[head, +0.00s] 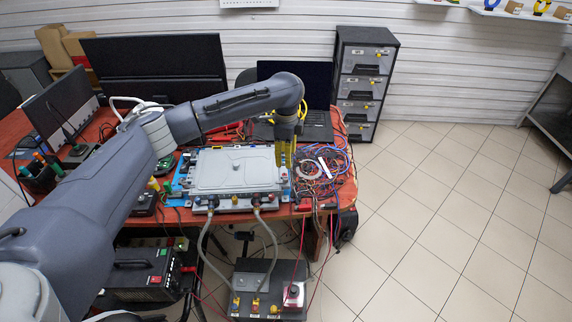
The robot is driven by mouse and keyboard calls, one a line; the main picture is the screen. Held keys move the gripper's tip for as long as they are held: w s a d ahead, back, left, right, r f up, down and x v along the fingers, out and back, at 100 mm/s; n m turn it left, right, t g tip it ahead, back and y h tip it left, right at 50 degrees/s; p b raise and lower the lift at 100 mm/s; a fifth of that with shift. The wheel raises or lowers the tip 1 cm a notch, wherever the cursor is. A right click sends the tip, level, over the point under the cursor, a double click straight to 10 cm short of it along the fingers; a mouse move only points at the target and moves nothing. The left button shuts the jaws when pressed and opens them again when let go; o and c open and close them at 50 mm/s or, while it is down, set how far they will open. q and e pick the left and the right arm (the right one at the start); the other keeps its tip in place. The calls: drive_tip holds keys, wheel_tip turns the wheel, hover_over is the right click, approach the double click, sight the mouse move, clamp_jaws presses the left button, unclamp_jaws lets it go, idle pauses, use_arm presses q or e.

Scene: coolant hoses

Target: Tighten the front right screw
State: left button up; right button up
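A flat grey metal housing (235,172) lies on a blue base on the red-brown table. My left arm comes in from the left and reaches over it. Its gripper (285,160), with yellow fingers, points down at the housing's right edge. I cannot tell whether the fingers are apart or closed, or whether they touch anything. The front right screw is too small to make out; the gripper is close to that side. Two grey hoses (272,245) run from fittings on the housing's front edge down to a dark box (270,288) on the floor. My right gripper is not in view.
A tangle of coloured wires (325,165) lies right of the housing. A laptop (318,125) and a large dark monitor (155,68) stand behind. A drawer cabinet (362,80) stands at the back right. The tiled floor (460,220) on the right is clear.

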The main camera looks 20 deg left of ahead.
use_arm(q)
drive_tip(key=shift+r, duration=0.75)
